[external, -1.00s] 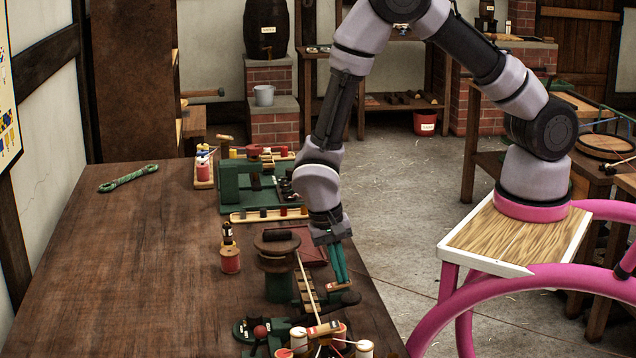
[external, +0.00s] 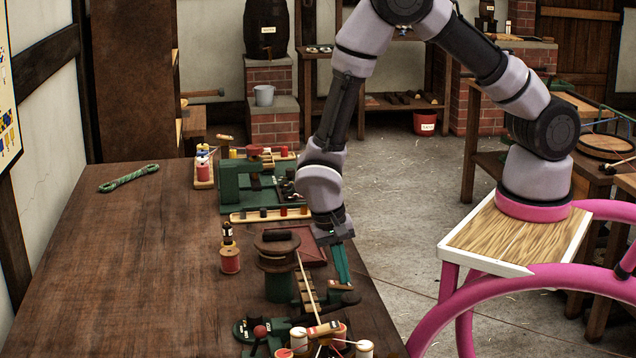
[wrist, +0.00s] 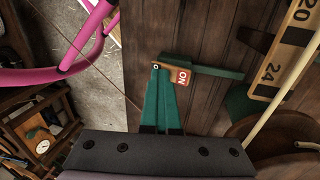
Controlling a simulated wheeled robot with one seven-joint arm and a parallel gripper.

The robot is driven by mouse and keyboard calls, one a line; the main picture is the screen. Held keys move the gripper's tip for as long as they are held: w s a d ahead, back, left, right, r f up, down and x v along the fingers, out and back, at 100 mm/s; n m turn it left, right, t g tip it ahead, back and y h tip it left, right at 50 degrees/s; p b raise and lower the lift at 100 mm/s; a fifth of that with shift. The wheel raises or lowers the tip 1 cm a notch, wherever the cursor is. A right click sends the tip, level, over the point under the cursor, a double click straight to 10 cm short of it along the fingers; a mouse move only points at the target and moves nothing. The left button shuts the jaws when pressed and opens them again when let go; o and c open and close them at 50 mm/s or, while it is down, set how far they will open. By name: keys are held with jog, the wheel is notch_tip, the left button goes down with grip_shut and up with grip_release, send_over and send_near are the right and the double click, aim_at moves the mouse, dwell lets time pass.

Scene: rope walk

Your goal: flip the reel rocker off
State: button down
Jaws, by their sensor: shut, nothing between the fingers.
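The reel rocker (wrist: 182,76) shows in the wrist view as a small wooden paddle with a red ON label facing up, on a green mount (wrist: 220,72). In the external view the rocker (external: 338,287) is small at the table's right edge, partly behind the fingers. My gripper (wrist: 157,69) is shut and empty. Its green fingertips are at the left end of the rocker, touching or very close; I cannot tell which. The dark wooden reel (external: 277,246) stands to the left of my gripper (external: 346,284) in the external view.
A numbered scale (wrist: 274,75) lies right of the rocker in the wrist view. A pale cord (external: 307,276) runs from the reel to several bobbins (external: 365,349) at the front. A red spool (external: 230,261) stands left of the reel. The table's left half is mostly clear.

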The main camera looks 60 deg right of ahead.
jog(key=shift+w+a+f, duration=0.25)
jog(key=shift+w+a, duration=0.1)
jog(key=shift+a, duration=0.25)
jog(key=shift+w+a+f, duration=0.1)
jog(key=shift+a, duration=0.05)
jog(key=v, duration=1.4)
jog(key=shift+w+r, duration=0.25)
jog(key=shift+s+d+r, duration=0.25)
jog(key=shift+s+d, duration=0.25)
